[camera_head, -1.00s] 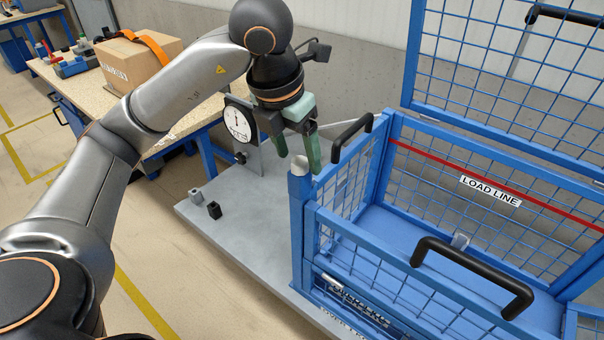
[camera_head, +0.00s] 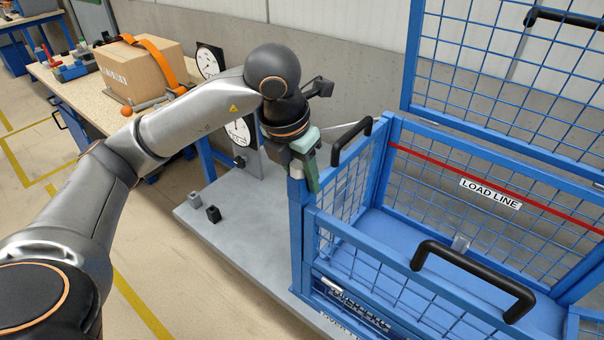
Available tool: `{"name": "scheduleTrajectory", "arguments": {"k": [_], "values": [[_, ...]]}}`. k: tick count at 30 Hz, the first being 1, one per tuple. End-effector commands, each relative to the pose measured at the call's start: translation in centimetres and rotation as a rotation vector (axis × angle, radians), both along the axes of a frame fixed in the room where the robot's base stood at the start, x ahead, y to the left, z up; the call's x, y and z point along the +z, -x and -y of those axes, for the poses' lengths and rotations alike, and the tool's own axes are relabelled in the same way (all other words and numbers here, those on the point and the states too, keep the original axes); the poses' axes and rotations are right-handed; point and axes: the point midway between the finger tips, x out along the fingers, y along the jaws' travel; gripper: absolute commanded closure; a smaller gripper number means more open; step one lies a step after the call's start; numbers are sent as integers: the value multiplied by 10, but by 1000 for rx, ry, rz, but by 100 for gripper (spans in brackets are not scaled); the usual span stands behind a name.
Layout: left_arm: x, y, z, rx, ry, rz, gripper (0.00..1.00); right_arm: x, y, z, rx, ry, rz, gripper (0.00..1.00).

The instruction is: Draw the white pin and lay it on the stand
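The pin's pale, rounded top (camera_head: 296,170) shows at the head of the blue corner post of the cage; the rest of it is hidden inside the post. My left gripper (camera_head: 299,174) points down over it, with one green finger close along its right side. The other finger is mostly hidden, but the fingers look spread, and I cannot tell whether either touches the pin. Two small blocks, one grey (camera_head: 194,200) and one black (camera_head: 213,214), stand apart on the grey platform to the left and may be the stand. My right gripper is not in view.
The blue mesh cage (camera_head: 420,265) with black handles (camera_head: 470,275) fills the right. A dial gauge (camera_head: 241,133) stands behind my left gripper. A bench (camera_head: 95,108) with a cardboard box (camera_head: 142,70) is at the back left. The platform (camera_head: 240,235) is clear around the blocks.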

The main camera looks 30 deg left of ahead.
Motion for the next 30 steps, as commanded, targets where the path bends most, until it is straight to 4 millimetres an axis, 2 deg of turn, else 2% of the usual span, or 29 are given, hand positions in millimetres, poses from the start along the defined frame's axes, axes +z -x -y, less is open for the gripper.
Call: {"name": "scheduleTrajectory", "arguments": {"k": [1,11,15,16,24,30], "values": [[0,0,0,0,0,0,62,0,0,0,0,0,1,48],[0,0,0,0,0,0,99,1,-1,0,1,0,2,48],[0,0,0,0,0,0,100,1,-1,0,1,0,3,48],[0,0,0,0,0,0,60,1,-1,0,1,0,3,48],[0,0,0,0,0,0,29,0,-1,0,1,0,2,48],[0,0,0,0,0,0,28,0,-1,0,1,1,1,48]]}}
